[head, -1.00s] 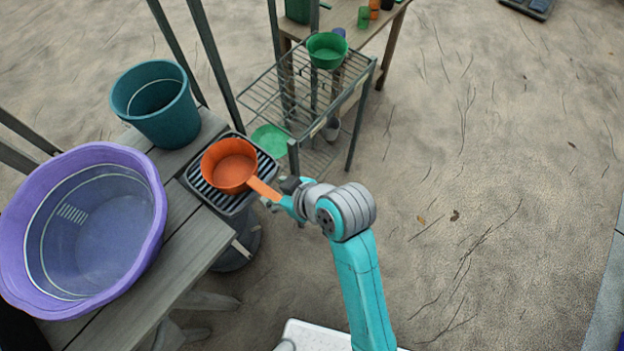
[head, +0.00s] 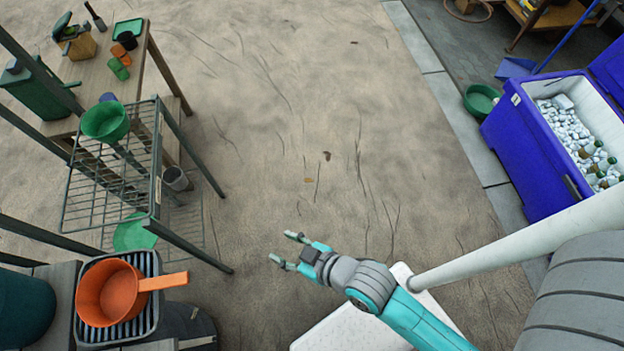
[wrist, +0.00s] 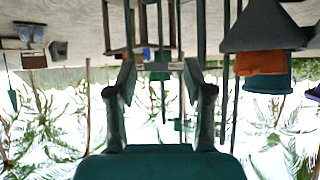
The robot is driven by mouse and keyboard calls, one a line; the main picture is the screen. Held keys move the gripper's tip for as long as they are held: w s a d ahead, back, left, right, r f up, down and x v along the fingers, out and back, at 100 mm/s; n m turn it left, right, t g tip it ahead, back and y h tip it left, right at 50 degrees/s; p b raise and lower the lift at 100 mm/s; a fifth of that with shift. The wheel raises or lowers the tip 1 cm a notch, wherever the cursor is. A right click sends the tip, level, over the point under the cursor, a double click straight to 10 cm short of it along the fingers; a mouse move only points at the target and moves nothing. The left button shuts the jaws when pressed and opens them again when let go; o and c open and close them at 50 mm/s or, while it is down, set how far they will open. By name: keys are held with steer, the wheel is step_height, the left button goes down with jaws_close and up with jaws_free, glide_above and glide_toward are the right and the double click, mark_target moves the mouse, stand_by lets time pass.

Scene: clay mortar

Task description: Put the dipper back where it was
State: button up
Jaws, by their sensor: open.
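The orange dipper (head: 110,292) sits on a striped drain tray (head: 150,266) at the lower left of the head view, its handle pointing right past the tray's edge. My gripper (head: 285,249) is open and empty, well to the right of the handle, with bare ground between. In the wrist view my gripper's two fingers (wrist: 159,84) are spread apart with nothing between them. That view looks upside down, and an orange patch (wrist: 260,63) at its upper right appears to be the dipper.
A wire rack (head: 112,180) with a green bowl (head: 105,121) stands behind the tray. A wooden table (head: 150,60) stands at the back left. A blue cooler (head: 535,150) filled with ice and bottles is at the right. The sandy ground in the middle is clear.

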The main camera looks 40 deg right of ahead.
steer(key=s+d+r+m+t+h, duration=0.2)
steer(key=s+d+r, duration=0.3)
steer(key=s, duration=0.3)
steer(key=s+d+r+m+t+h, duration=0.2)
steer(key=s+d+r, duration=0.3)
steer(key=s, duration=0.4)
steer(key=shift+d+m+h, duration=0.4)
steer(key=shift+d+h, duration=0.1)
steer(key=shift+d, duration=0.15)
